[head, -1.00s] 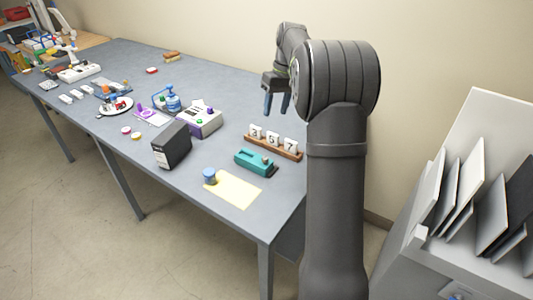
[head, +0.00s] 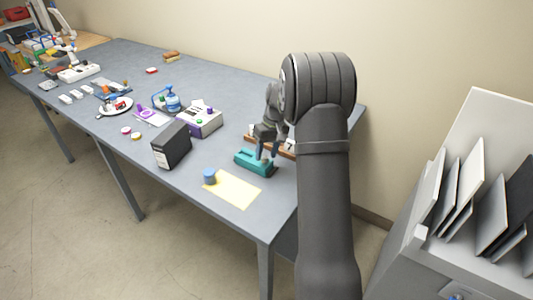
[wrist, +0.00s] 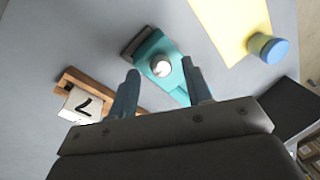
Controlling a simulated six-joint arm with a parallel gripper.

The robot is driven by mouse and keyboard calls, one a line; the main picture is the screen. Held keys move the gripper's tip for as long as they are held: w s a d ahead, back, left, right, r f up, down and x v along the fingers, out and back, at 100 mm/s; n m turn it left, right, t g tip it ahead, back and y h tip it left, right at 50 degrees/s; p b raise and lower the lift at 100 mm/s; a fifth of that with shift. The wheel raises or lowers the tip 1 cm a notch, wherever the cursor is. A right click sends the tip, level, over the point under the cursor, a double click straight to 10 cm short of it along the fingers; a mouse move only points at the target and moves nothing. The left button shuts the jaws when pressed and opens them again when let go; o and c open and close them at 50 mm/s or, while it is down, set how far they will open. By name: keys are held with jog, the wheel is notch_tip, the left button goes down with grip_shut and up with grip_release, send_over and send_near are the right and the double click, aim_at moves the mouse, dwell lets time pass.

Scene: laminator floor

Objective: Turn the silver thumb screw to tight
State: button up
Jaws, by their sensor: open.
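The silver thumb screw (wrist: 160,66) is a round metal knob on top of the teal device (wrist: 178,88). In the wrist view it lies ahead of my fingertips, between their lines and apart from both. My gripper (wrist: 158,82) is open and empty. In the head view my gripper (head: 266,155) is low over the teal device (head: 250,165), and its fingers hide the screw there. I cannot tell the screw's turn from these frames.
A wooden rack with number tiles (wrist: 82,103) stands close beside the device. A yellow sheet (head: 238,189) with a blue cylinder (head: 209,176) lies in front of it. A dark upright box (head: 172,145) and a purple-and-white box (head: 203,121) stand to the left.

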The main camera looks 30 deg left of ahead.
jog(key=shift+f, duration=0.3)
jog(key=c, duration=1)
